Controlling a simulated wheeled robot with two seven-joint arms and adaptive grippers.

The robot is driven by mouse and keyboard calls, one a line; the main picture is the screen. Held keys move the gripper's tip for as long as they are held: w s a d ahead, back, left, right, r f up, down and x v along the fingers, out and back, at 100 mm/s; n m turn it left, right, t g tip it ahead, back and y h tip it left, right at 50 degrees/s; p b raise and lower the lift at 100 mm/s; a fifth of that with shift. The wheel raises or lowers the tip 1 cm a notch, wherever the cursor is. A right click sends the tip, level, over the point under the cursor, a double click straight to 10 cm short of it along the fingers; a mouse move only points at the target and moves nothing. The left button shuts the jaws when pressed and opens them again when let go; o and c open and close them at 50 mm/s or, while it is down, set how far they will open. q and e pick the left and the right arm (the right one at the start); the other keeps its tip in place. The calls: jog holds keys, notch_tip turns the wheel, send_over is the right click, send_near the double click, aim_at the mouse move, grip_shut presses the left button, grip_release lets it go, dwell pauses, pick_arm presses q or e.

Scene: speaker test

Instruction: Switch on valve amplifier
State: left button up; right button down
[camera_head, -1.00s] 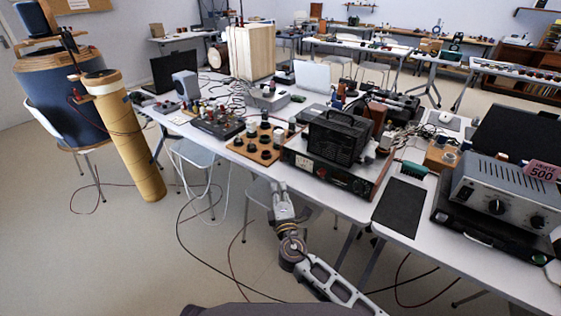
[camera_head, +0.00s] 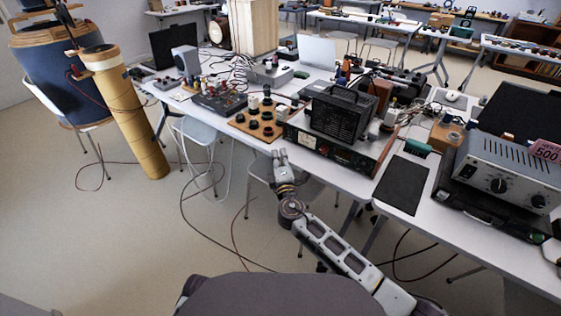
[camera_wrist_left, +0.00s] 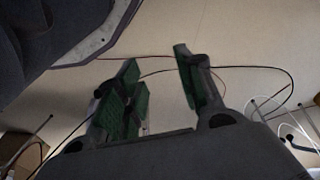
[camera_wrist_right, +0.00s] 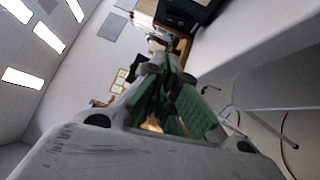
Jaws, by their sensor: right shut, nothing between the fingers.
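A long black unit with a lit meter and red-marked front panel (camera_head: 333,149) stands at the table's front edge, with a black ribbed box with a handle (camera_head: 342,113) on it. It looks like the valve amplifier, though I cannot be sure. My right gripper (camera_head: 280,157) is shut and empty at the table edge, just in front of the unit's left end; I cannot tell whether it touches. Its fingers fill the middle of the right wrist view (camera_wrist_right: 172,97). My left gripper (camera_wrist_left: 163,82) is open and empty over the floor, outside the head view.
A grey knobbed unit (camera_head: 506,172) stands on a black case at the right. A wooden board with black knobs (camera_head: 258,122) lies left of the black unit. A dark mat (camera_head: 402,185) lies to its right. Cables trail on the floor under the table.

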aim_at(289, 132)
jog(key=w, duration=0.3)
jog(key=w+a, duration=0.1)
jog(key=w, duration=0.1)
jog(key=shift+w+r+b, duration=0.3)
jog(key=shift+w+b, duration=0.05)
jog(key=shift+w+d+r, duration=0.15)
jog(key=shift+w+d, duration=0.45)
jog(key=shift+w, duration=0.1)
jog(key=shift+w+d+r, duration=0.1)
jog(key=shift+w+d, duration=0.5)
jog(key=shift+w, duration=0.1)
pick_arm(q)
jog(key=shift+w+d+r, duration=0.1)
jog(key=shift+w+r, duration=0.05)
jog(key=shift+r, duration=0.35)
jog(key=shift+w, duration=0.1)
pick_arm(e)
jog(key=shift+w, duration=0.1)
